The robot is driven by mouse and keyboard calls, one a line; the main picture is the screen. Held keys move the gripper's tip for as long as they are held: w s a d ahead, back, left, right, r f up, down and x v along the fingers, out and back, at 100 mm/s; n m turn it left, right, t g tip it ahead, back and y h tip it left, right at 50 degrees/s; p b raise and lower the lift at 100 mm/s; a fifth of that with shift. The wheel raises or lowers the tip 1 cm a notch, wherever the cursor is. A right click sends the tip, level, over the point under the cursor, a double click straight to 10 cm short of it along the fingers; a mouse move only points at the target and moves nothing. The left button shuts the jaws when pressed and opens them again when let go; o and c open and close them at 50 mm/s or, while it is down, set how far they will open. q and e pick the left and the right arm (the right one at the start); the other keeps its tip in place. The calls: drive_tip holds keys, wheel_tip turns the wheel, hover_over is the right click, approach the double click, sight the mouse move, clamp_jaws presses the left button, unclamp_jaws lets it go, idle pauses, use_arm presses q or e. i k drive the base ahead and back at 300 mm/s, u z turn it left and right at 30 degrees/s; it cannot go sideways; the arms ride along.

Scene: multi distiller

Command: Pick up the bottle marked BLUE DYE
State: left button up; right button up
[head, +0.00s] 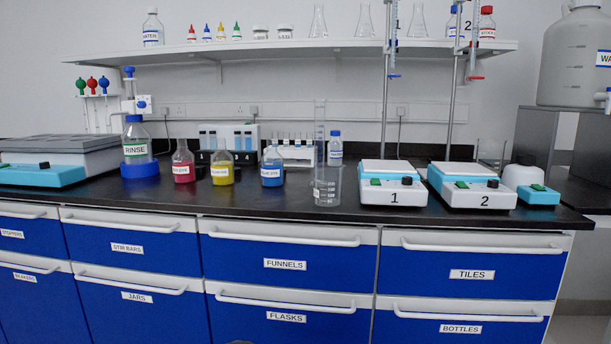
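A small clear bottle with blue liquid (272,173) stands upright on the black bench top, right of the bottles with yellow and red liquid. It carries a label whose print is too small to read surely; its blue colour fits BLUE DYE. The bottle with yellow liquid (222,175) and the bottle with red liquid (183,170) stand to its left in a row. Neither of my grippers shows in the head view.
An empty glass beaker (327,188) stands close to the right of the blue bottle, near the bench's front edge. A test tube rack (297,153) and a tall cylinder (320,130) are behind. Hotplates 1 (385,168) and 2 (455,172) stand further right.

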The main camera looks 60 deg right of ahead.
sight(272, 162)
drive_tip(key=k, duration=0.85)
drive_tip(key=z, duration=1)
drive_tip(key=i, duration=0.9)
drive_tip(key=z, duration=0.2)
